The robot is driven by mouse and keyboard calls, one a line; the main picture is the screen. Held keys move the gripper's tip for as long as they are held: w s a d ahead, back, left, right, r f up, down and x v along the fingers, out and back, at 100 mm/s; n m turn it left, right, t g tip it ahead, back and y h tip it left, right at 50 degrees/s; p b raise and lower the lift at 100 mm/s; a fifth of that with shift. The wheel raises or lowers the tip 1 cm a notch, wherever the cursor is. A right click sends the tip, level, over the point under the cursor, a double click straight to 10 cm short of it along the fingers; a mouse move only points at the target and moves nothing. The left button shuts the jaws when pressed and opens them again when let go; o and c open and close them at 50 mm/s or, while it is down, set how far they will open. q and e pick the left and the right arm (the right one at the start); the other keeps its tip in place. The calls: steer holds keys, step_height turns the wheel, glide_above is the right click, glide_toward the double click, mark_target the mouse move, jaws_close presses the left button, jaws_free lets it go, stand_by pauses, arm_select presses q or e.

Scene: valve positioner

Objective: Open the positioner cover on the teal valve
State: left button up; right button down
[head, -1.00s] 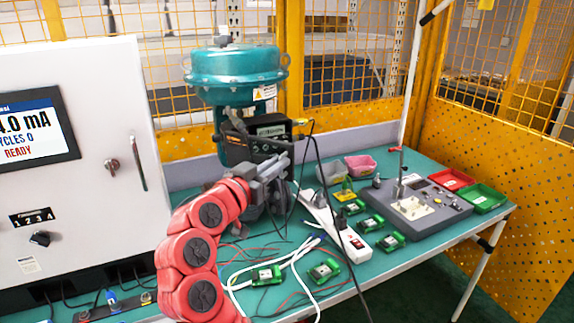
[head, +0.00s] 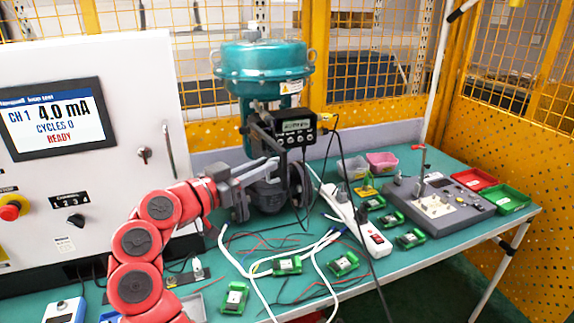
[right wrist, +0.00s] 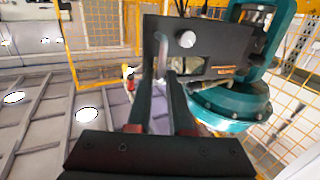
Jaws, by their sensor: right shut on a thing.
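The teal valve (head: 262,62) stands upright at the back of the bench. Its dark positioner (head: 297,128) faces forward, with a small display and several round buttons showing. The dark positioner cover (head: 264,139) stands away from this face, to its left and front. My right gripper (head: 262,170), at the end of the red arm, is shut on the cover's lower edge, though the contact is small and partly hidden. In the right wrist view the fingers (right wrist: 167,92) reach up to a dark panel, with the teal valve (right wrist: 232,105) at right. My left gripper is not in view.
A white cabinet (head: 95,190) with a screen stands close at left. A white power strip (head: 352,215), cables and several green boards lie on the bench (head: 400,262). A grey test box (head: 437,203) and red and green trays stand at right. Yellow mesh fencing encloses the back.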

steer(key=a, duration=0.2)
steer(key=a+r, duration=0.1)
steer(key=a, duration=0.1)
steer(key=shift+a+b, duration=0.3)
steer(key=shift+a, duration=0.05)
steer(key=shift+w+d, duration=0.1)
steer(key=c, duration=1)
jaws_free()
steer(key=shift+w+f, duration=0.1)
steer(key=shift+w, duration=0.05)
steer(key=shift+o, duration=0.2)
steer(key=shift+w+f, duration=0.1)
steer(key=shift+f, duration=0.4)
